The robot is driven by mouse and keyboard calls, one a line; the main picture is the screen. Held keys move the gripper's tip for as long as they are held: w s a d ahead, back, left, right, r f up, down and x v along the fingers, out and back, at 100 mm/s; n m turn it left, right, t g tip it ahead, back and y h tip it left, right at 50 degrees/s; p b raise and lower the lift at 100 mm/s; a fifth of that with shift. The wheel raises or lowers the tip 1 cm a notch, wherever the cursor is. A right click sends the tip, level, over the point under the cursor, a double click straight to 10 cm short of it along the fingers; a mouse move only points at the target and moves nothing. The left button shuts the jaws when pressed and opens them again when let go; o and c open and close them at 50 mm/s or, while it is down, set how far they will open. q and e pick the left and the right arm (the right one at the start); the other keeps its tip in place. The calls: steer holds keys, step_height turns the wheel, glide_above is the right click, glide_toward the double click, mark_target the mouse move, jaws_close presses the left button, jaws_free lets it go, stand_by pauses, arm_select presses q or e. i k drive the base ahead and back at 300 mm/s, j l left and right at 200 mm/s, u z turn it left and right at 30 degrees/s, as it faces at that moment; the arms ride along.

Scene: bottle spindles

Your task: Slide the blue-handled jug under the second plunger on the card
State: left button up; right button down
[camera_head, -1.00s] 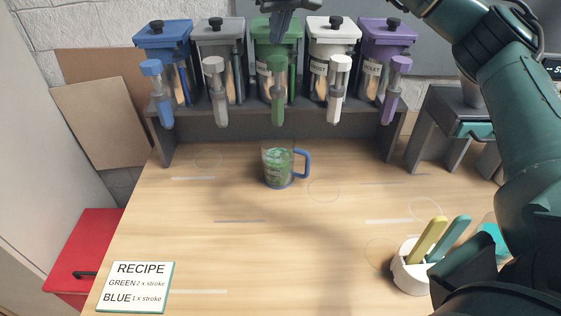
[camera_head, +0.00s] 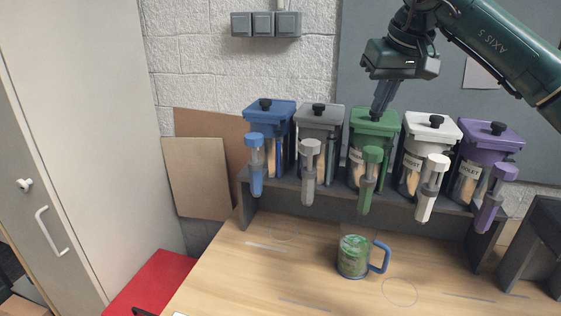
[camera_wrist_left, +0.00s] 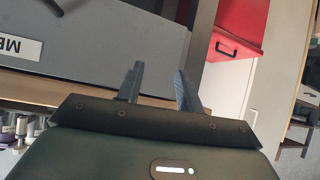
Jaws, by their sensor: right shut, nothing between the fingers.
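The jug (camera_head: 353,257) is clear with green contents and a blue handle (camera_head: 382,257) on its right side. It stands upright on the wooden table, below the green dispenser's spout (camera_head: 369,182). The blue dispenser (camera_head: 268,135) is at the left end of the row, with its blue spout (camera_head: 256,170) in front. My right gripper (camera_head: 379,112) is shut and points down at the top of the green dispenser (camera_head: 374,126); I cannot tell if it touches. My left gripper (camera_wrist_left: 157,84) is open and empty in the left wrist view.
Grey, white and purple dispensers (camera_head: 489,150) share the dark rack (camera_head: 250,208). The table (camera_head: 250,270) left of the jug is clear. A red cabinet (camera_head: 155,280) stands beside the table and also shows in the left wrist view (camera_wrist_left: 237,25). The recipe card is essentially out of view.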

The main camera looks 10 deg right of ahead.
mark_target(356, 237)
steer(key=k, duration=1)
